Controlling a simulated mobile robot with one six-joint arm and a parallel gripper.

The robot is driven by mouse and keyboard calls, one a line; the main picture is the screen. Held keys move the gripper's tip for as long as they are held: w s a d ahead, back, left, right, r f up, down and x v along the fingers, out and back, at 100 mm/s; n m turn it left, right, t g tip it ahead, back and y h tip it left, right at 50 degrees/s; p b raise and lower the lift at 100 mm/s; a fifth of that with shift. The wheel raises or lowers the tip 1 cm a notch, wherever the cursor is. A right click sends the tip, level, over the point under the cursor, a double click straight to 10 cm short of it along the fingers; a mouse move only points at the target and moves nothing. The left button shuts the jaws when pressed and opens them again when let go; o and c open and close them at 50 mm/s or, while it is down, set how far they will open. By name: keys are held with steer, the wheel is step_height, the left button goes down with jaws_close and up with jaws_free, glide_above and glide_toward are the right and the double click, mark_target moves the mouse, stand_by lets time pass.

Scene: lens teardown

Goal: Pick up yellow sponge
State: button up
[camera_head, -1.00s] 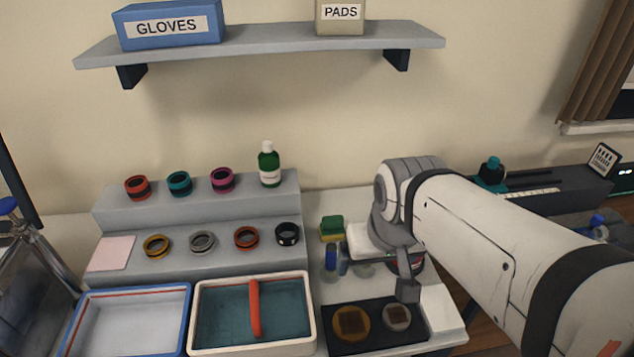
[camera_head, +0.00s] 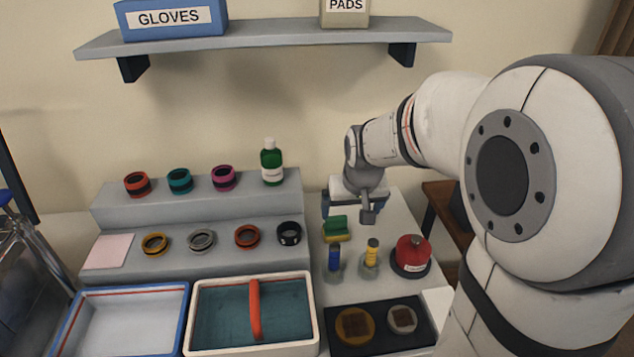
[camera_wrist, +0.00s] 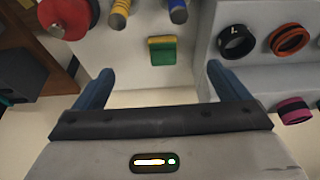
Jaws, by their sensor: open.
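The sponge (camera_head: 336,229) has a green top layer and a yellow lower layer. It stands on the light worktop, right of the stepped rack and behind the blue-handled tool. In the wrist view the sponge (camera_wrist: 162,50) shows beyond the fingertips, roughly between the lines of the two fingers. My gripper (camera_head: 350,213) is above and just behind the sponge in the head view. In the wrist view my gripper (camera_wrist: 152,80) has its two blue fingers wide apart with nothing between them.
A black tray (camera_head: 378,341) lies nearer. The wall is behind.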

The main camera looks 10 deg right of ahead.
steer(key=b, duration=0.2)
glide_above(336, 217)
steer(key=s, duration=0.2)
step_height(336, 217, down, 11)
steer(key=shift+d+f, duration=0.15)
steer(key=shift+f, duration=0.05)
steer(key=shift+t, duration=0.3)
steer(key=shift+p+x, duration=0.6)
steer(key=shift+x, duration=3.25)
steer(key=shift+s, duration=0.15)
steer(key=shift+c, duration=0.4)
steer(key=c, duration=1.1)
step_height(336, 217, up, 10)
steer(key=shift+b, duration=0.4)
steer(key=o, duration=0.6)
steer(key=c, duration=0.4)
